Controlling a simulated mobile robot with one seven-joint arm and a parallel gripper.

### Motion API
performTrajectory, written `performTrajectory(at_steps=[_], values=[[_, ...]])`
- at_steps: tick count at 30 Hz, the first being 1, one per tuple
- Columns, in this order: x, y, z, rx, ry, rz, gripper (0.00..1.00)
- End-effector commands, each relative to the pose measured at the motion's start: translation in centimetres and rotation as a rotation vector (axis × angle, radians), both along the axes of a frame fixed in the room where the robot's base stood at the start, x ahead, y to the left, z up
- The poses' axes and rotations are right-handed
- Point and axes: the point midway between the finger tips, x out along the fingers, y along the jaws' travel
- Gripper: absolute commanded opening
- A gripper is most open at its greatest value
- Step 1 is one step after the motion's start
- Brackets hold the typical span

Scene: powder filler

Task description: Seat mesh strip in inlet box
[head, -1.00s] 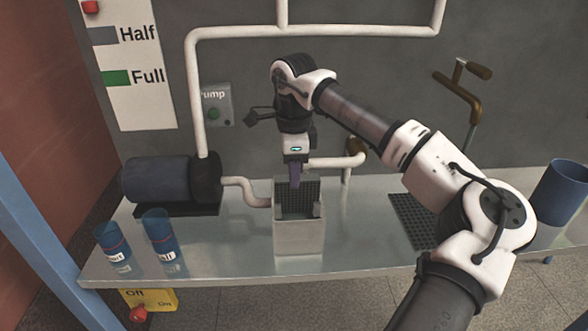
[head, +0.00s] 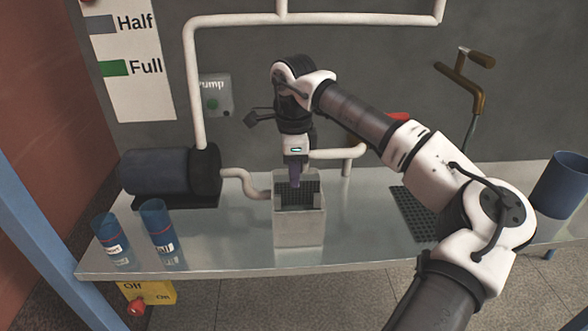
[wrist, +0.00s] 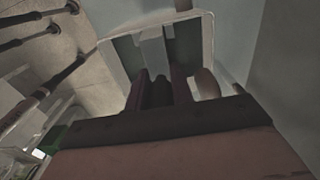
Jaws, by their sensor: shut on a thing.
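The inlet box (head: 299,228) is a pale open-topped box standing on the metal bench. A dark mesh strip (head: 311,191) stands upright inside its mouth, toward the back, with its lower part hidden by the front wall. My gripper (head: 294,183) points down over the box, its purple fingers at the strip's upper part, shut on the strip. In the wrist view the fingers (wrist: 160,88) reach into the box mouth, and the box rim (wrist: 207,40) surrounds them. I cannot tell whether the strip touches the bottom.
A dark pump (head: 165,172) with a curved pipe stands left of the box. Two blue labelled cups (head: 109,240) (head: 162,236) are at the front left. A dark perforated mat (head: 413,213) and a blue container (head: 562,186) are to the right. Bench in front of the box is clear.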

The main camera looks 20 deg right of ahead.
Motion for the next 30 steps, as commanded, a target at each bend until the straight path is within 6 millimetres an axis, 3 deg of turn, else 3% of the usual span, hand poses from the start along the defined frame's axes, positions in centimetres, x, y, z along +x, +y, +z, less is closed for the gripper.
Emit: performTrajectory(at_steps=[9, 10, 16, 25, 30], values=[[0.0, 0.0, -0.9, 0.0, 0.0, 0.0, 0.0], [0.0, 0.0, -0.9, 0.0, 0.0, 0.0, 0.24], [0.0, 0.0, -0.8, 0.0, 0.0, 0.0, 0.48], [0.0, 0.0, -0.6, -0.001, 0.0, 0.0, 0.48], [0.0, 0.0, 1.4, -0.003, -0.002, -0.001, 0.48]])
